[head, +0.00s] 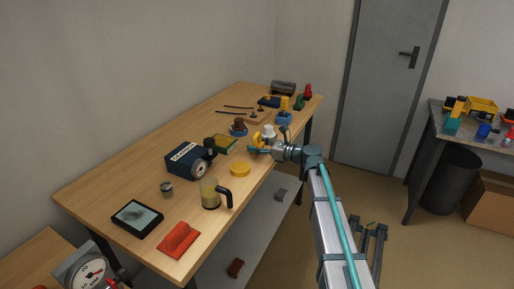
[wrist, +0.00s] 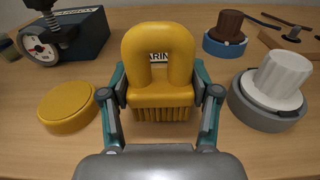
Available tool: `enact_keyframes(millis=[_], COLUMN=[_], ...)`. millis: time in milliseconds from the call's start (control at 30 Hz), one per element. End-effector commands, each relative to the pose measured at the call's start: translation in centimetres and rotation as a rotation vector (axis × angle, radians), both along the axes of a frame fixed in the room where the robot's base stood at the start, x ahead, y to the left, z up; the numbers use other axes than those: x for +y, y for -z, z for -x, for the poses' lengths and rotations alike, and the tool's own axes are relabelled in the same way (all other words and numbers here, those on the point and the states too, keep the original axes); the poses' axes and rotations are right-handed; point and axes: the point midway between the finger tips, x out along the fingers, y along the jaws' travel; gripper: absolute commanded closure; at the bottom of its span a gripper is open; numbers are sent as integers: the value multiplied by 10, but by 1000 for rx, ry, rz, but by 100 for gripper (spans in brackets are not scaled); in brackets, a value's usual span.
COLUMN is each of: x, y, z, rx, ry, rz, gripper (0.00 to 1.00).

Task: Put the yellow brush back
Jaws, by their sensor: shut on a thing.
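The yellow brush (wrist: 158,55) has a looped handle on top and yellow bristles pointing down. My gripper (wrist: 160,105) is shut on it, with one teal finger on each side. In the head view my gripper (head: 262,149) is over the right edge of the wooden table, and the yellow brush (head: 257,138) shows at its end. I cannot tell how far the bristles are above the table. A bare round yellow disc (head: 240,169) lies on the table nearer the front; in the wrist view the yellow disc (wrist: 67,108) is left of the brush.
A white-topped piece on a grey round base (wrist: 268,112) is close on the right. A brown-topped piece on a blue base (wrist: 225,47) stands behind it. A dark blue box with a dial (head: 186,160), a glass jug (head: 210,194) and a red pad (head: 178,239) occupy the table.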

Motion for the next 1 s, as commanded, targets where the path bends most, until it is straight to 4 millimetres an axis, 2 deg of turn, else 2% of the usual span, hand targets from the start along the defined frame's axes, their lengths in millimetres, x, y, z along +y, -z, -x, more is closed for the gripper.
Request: enact_keyframes(millis=[100,500,533,633,667,1000], x=[0,0,0,0,0,0], y=[11,16,15,15,15,14], z=[0,0,0,0,0,0], rx=[1,0,-1,0,0,0], ry=[0,0,0,0,0,0], rz=[-2,-1,-1,-1,-1,-1], gripper=[79,79,33,17,13,13])
